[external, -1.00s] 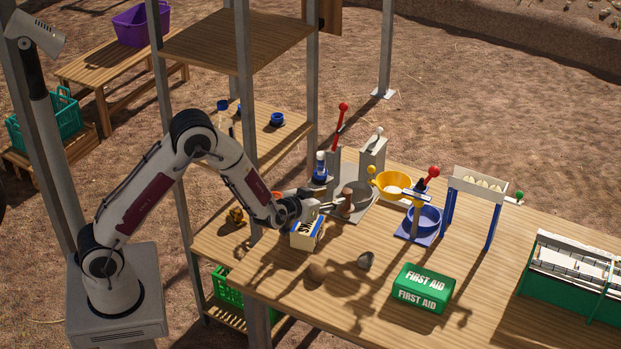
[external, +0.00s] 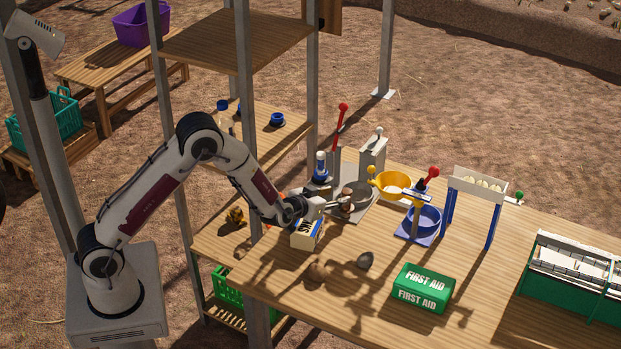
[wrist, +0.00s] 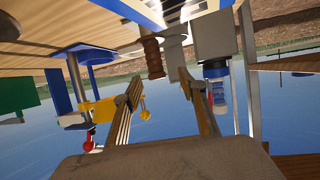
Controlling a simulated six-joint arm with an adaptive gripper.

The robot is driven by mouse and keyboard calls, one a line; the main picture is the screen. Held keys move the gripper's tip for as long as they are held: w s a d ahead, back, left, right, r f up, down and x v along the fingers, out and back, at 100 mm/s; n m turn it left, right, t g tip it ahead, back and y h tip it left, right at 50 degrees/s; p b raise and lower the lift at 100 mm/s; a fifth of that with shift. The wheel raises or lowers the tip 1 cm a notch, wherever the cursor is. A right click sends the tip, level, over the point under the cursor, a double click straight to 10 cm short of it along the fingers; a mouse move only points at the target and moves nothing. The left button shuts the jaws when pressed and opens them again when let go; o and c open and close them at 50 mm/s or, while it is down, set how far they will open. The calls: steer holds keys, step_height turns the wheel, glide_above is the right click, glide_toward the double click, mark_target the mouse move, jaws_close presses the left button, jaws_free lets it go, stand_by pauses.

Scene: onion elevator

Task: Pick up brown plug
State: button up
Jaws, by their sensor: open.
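The brown plug (wrist: 152,58) shows in the wrist view as a brown, ridged cylinder just beyond the fingertips, between their lines and nearer the left finger. In the external view the brown plug (external: 346,194) is partly hidden at my gripper's tip, beside the grey press stand. My gripper (external: 338,205) is open with nothing held. Its two fingers are spread apart in the wrist view, where my gripper (wrist: 158,82) has an empty gap. The fingertips look close to the plug, but contact cannot be told.
A blue-and-white bottle (external: 320,167) stands near the gripper. A white-and-yellow box (external: 307,233) lies below the wrist. A yellow bowl (external: 393,185) and blue bowl (external: 424,218) stand to the right. The green first aid box (external: 423,288) sits on the front table.

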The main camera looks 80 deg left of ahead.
mark_target(344, 194)
steer(key=shift+w, duration=0.15)
steer(key=shift+w+r+x, duration=0.1)
steer(key=shift+x, duration=0.65)
steer(key=shift+w+r+x, duration=0.15)
steer(key=shift+x, duration=1.5)
steer(key=shift+d+f, duration=0.1)
steer(key=shift+d, duration=0.05)
jaws_close()
